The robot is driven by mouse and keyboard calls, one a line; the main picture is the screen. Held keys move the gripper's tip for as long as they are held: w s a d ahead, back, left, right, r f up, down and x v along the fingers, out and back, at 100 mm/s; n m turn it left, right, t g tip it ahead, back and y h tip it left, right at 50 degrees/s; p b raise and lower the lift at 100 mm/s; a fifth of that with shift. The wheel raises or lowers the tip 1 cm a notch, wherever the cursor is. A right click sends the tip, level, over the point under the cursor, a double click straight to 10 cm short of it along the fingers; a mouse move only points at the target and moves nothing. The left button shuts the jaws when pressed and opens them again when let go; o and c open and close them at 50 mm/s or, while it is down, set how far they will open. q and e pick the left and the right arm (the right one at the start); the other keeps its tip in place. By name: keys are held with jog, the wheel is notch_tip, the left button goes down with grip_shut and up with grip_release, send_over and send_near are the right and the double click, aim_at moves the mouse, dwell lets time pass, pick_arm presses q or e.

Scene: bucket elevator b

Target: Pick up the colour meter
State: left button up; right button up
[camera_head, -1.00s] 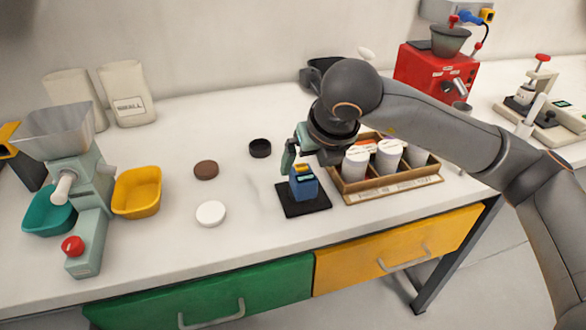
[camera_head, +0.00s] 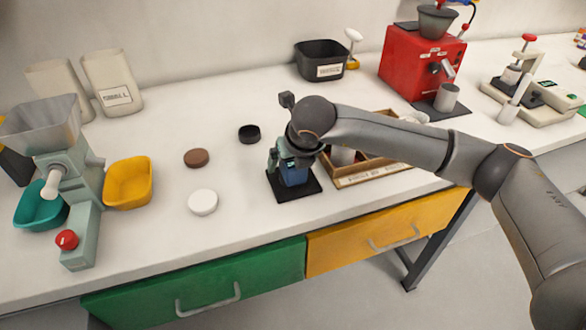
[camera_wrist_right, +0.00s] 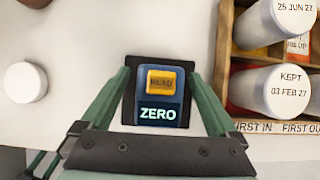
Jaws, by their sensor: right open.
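The colour meter (camera_head: 294,177) is a small blue block standing upright on a black square mat (camera_head: 304,193) near the front of the bench. In the right wrist view the meter (camera_wrist_right: 158,103) shows an orange READ button and a lit ZERO display. My right gripper (camera_head: 286,163) is directly above and around the meter, pointing down. In the right wrist view its two green fingers are open, one on each side of the meter. I cannot tell whether either finger touches it. My left gripper is not in view.
A wooden rack (camera_head: 373,178) of labelled white-lidded jars stands close to the right of the meter. A white disc (camera_head: 203,202), a brown disc (camera_head: 196,158) and a black disc (camera_head: 249,134) lie to its left. A yellow tub (camera_head: 128,182) is farther left.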

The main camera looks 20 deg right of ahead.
jog(key=shift+w+f, duration=0.2)
jog(key=shift+f, duration=0.15)
jog(key=shift+c, duration=0.2)
grip_shut()
dwell(0.4)
jog(key=shift+r, duration=0.15)
